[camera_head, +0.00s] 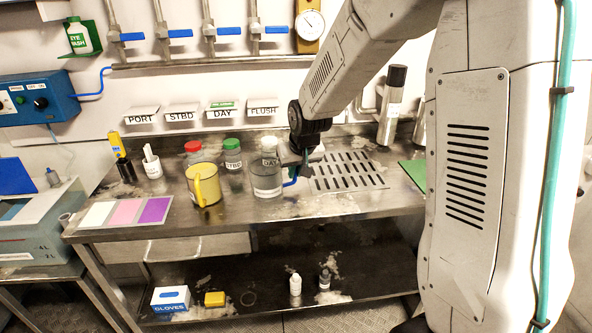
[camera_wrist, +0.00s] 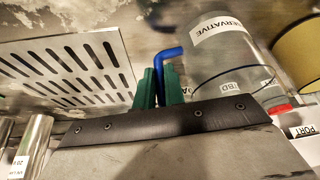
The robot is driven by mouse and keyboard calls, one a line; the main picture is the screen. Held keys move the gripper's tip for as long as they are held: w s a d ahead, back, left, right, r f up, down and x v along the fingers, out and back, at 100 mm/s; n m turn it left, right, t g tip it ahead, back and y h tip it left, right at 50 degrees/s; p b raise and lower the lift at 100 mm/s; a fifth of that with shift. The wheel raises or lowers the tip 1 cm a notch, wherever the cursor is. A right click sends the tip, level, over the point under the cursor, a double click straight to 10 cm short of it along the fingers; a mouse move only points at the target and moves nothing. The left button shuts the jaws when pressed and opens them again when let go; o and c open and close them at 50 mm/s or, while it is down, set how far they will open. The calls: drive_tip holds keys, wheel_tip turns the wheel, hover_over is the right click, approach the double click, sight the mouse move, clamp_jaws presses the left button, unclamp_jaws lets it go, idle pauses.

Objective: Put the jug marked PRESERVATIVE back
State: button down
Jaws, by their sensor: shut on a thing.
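The clear jug marked PRESERVATIVE (camera_head: 266,183) is upright at the bench, left of the slotted drain plate. Its label reads partly "ERVATIVE" in the wrist view (camera_wrist: 228,68). My gripper (camera_head: 301,168) is at the jug's right side. In the wrist view its green fingers (camera_wrist: 160,85) are shut on the jug's blue handle (camera_wrist: 170,54). I cannot tell whether the jug's base touches the bench.
A yellow jug (camera_head: 207,186) stands close left of the clear jug. Bottles with red (camera_head: 193,147), green (camera_head: 232,144) and white (camera_head: 269,143) caps stand behind. The slotted drain plate (camera_head: 348,174) is clear. Coloured pads (camera_head: 125,212) lie at the bench's left.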

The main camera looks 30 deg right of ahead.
drive_tip(key=c, duration=1.5)
unclamp_jaws()
drive_tip(key=shift+f, duration=0.1)
drive_tip(key=v, duration=1.2)
drive_tip(key=s+a+r+g, duration=0.1)
drive_tip(key=s, duration=0.9)
drive_tip(key=s+a+r+g, duration=0.1)
drive_tip(key=s, duration=0.9)
drive_tip(key=s+a+r+n+g, duration=0.1)
drive_tip(key=s, duration=0.9)
drive_tip(key=shift+s+a, duration=0.2)
drive_tip(key=shift+a, duration=0.2)
